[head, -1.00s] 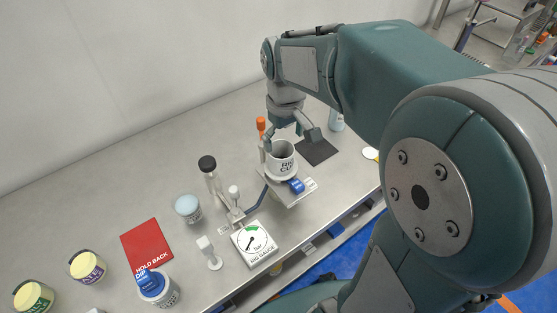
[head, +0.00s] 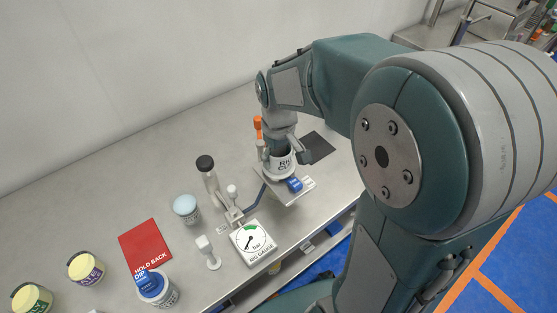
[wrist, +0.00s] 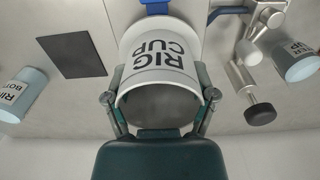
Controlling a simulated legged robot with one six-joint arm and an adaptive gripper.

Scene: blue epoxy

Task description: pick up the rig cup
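The rig cup (head: 281,165) is a white cup with black "RIG CUP" lettering. It stands upright on a small metal platform (head: 301,190) at the near right of the bench. In the wrist view the rig cup (wrist: 160,72) fills the middle, mouth toward me. My gripper (head: 283,150) is over the cup from above. In the wrist view its two fingers (wrist: 161,88) are spread, one along each side of the cup, very close to its wall. Any contact is hard to judge. The cup's far rim is partly hidden by my gripper in the head view.
A blue clip (head: 294,184) sits on the platform's front. A dark mat (head: 316,147) lies behind right.

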